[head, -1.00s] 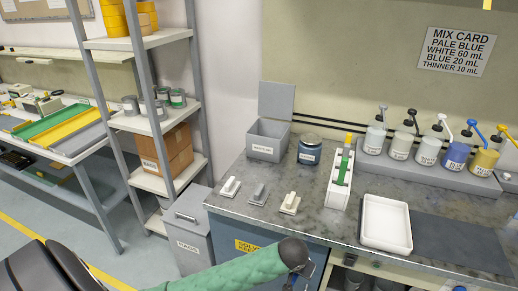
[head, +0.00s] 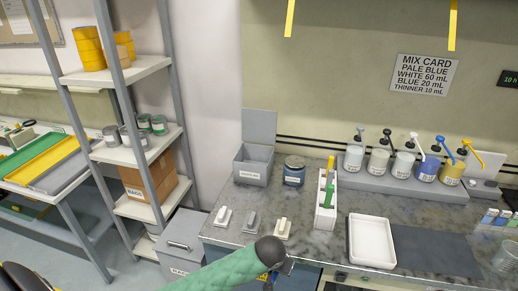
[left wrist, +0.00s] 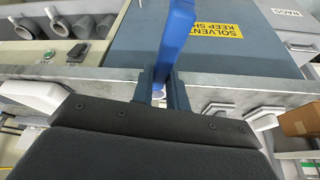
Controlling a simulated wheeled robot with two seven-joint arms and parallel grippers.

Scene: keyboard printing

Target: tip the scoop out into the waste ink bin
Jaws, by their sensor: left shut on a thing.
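The waste ink bin is a small grey box (head: 252,172) with its lid raised at the back, on the stone counter in the head view. Its inside is mostly hidden. My left arm reaches in low in the head view, ending in front of the counter's edge. In the left wrist view my left gripper (left wrist: 163,90) is shut on a blue piece, probably the scoop's handle (left wrist: 178,35), which runs up out of the picture. The scoop's bowl and any contents are not visible. My right gripper is not in view.
A blue-lidded jar (head: 294,171) stands right of the bin. A white holder (head: 325,215) and white tray (head: 371,241) stand further right. Pump bottles (head: 401,164) line the back.

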